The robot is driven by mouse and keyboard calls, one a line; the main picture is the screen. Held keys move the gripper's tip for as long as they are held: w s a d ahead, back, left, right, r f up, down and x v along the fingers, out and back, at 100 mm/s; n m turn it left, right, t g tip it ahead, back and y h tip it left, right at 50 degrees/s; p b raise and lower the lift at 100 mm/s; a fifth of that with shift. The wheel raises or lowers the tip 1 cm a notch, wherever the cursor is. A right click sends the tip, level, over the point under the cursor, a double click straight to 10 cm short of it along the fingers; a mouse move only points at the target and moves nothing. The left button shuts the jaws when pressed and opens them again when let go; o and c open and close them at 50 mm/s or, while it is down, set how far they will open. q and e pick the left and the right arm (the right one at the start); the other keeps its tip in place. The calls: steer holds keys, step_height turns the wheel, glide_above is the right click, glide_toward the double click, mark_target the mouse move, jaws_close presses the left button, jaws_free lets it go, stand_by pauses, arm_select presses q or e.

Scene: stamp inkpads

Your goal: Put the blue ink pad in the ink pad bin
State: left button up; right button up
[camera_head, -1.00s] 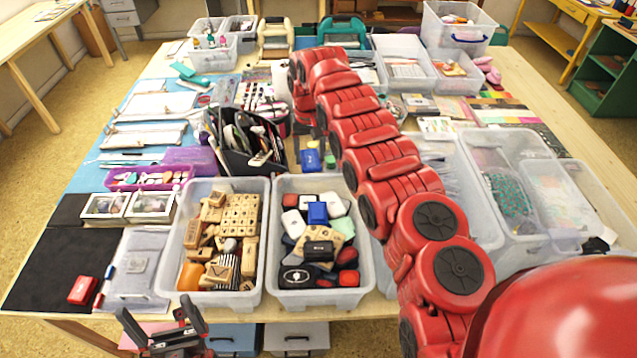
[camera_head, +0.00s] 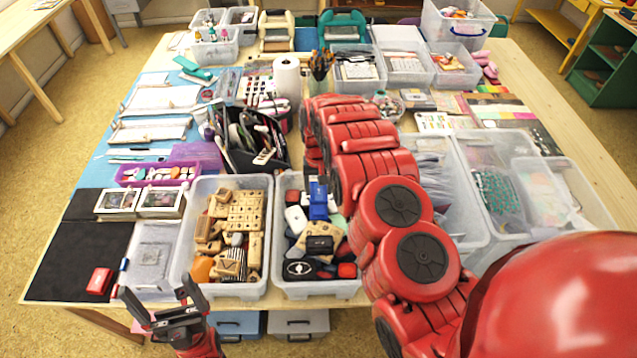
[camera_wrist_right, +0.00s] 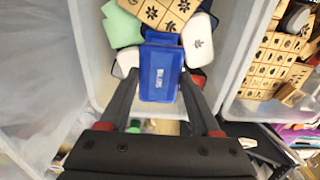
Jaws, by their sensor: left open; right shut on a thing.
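The blue ink pad (camera_wrist_right: 160,70) is held between the fingers of my right gripper (camera_wrist_right: 158,82) in the right wrist view. The ink pad bin (camera_head: 318,290) is a clear tub of mixed pads at the front middle of the table. In the head view the held pad (camera_head: 318,186) shows at the bin's back part, above the contents. Another blue pad (camera_head: 318,209) lies just in front of it on the pile. The red arm hides most of my right gripper in the head view. My left gripper (camera_head: 157,293) is open and empty at the front left, by the table edge.
A tub of wooden stamps (camera_head: 218,293) stands directly left of the bin. A black organizer (camera_head: 240,158) full of tools is behind it. Large clear tubs (camera_head: 497,235) fill the right side. A red pad (camera_head: 99,281) lies on the dark mat at the left.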

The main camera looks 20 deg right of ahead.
mark_target(318, 207)
steer(key=shift+f, duration=0.1)
stand_by(0.3)
steer(key=shift+f+b, duration=0.1)
steer(key=shift+b, duration=0.25)
steer(key=shift+f+b, duration=1.7)
steer(key=shift+f, duration=0.95)
steer(key=shift+f+b, duration=0.65)
steer(key=shift+b, duration=0.3)
stand_by(0.4)
steer(key=o, duration=1.4)
steer(key=shift+r, duration=0.2)
